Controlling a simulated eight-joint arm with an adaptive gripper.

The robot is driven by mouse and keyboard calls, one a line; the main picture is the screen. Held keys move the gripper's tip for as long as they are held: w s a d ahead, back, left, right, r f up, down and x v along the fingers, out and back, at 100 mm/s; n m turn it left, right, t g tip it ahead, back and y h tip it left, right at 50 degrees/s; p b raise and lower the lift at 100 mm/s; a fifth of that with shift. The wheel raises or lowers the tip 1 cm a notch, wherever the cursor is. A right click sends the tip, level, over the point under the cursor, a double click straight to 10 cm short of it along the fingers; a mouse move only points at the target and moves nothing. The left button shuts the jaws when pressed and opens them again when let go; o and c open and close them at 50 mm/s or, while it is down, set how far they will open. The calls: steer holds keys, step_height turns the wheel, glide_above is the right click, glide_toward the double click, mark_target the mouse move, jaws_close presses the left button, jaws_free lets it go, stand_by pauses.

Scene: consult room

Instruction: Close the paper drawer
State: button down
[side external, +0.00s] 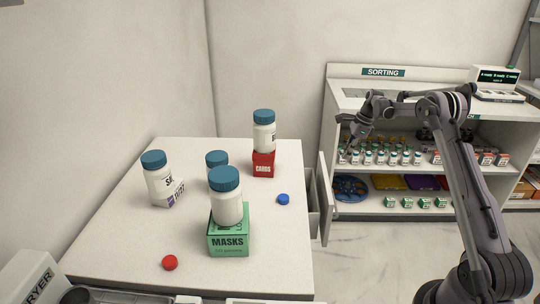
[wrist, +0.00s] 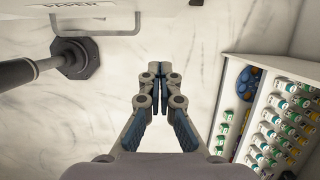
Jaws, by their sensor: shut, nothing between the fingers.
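The paper drawer (side external: 324,196) sticks out from the right side of the white table cabinet, open, with its front panel apart from the cabinet. In the wrist view its front (wrist: 100,7), with an upside-down label, shows at the top left edge. Its grey bar handle (wrist: 76,32) stands out below that edge. My gripper (wrist: 158,88) is shut and empty over the floor, apart from the drawer front and to the right of the handle. In the side view my gripper (side external: 347,154) hangs right of the drawer, in front of the sorting shelf.
The white tabletop (side external: 120,215) bears several blue-capped bottles, a green masks box (side external: 229,240), a red cards box (side external: 263,163) and two loose caps. A sorting shelf (side external: 350,210) with small bottles and trays stands at right. A dark round post foot (wrist: 75,58) is at left.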

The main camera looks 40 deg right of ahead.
steer(key=w+a+f+t+y, duration=0.1)
steer(key=w+a+f, duration=0.3)
steer(key=f, duration=0.5)
steer(key=shift+w+f, duration=0.15)
steer(key=shift+w, duration=0.1)
steer(key=shift+a, duration=0.1)
stand_by(0.3)
steer(key=w+a, duration=0.7)
steer(key=shift+w, duration=0.1)
